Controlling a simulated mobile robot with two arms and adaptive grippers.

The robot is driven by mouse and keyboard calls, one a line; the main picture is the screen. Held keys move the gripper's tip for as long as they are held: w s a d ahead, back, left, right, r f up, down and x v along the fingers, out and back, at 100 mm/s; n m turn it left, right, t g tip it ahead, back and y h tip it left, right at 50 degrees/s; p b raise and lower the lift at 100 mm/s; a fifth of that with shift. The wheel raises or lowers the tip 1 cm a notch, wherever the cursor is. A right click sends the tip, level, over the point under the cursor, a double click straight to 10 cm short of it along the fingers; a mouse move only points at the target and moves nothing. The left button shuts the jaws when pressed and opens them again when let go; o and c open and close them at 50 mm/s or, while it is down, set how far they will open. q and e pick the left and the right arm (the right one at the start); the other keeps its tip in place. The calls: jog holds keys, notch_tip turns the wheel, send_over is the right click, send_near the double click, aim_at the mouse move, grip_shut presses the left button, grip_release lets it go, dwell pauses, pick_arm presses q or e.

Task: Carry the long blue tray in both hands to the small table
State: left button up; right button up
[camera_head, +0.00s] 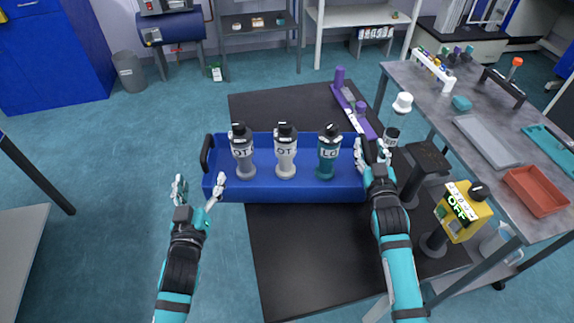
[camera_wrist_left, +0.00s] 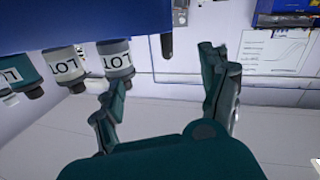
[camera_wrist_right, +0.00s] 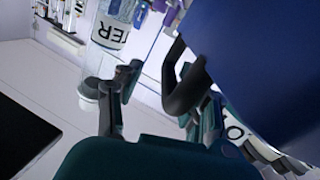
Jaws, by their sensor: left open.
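The long blue tray (camera_head: 290,192) lies across the black surface, its left end sticking out past that surface's left edge. It carries a grey bottle (camera_head: 243,155), a white bottle (camera_head: 285,155) and a teal bottle (camera_head: 328,155), all upright with black caps. A black handle (camera_head: 206,154) is at its left end. My left gripper (camera_head: 198,190) is open and empty, just in front of the tray's left end; the handle also shows in the left wrist view (camera_wrist_left: 167,46). My right gripper (camera_head: 373,152) is at the right end, fingers apart on both sides of the right handle (camera_wrist_right: 178,90).
A black surface (camera_head: 300,260) lies under the tray. A yellow device marked OFF (camera_head: 461,212) stands to the right. A grey table (camera_head: 480,120) beyond holds an orange tray (camera_head: 537,190) and racks. A purple rack (camera_head: 355,110) is behind the tray.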

jog(key=shift+o, duration=0.4)
jog(key=o, duration=0.7)
jog(key=shift+s, duration=0.1)
jog(key=s, duration=1.2)
jog(key=shift+d, duration=0.15)
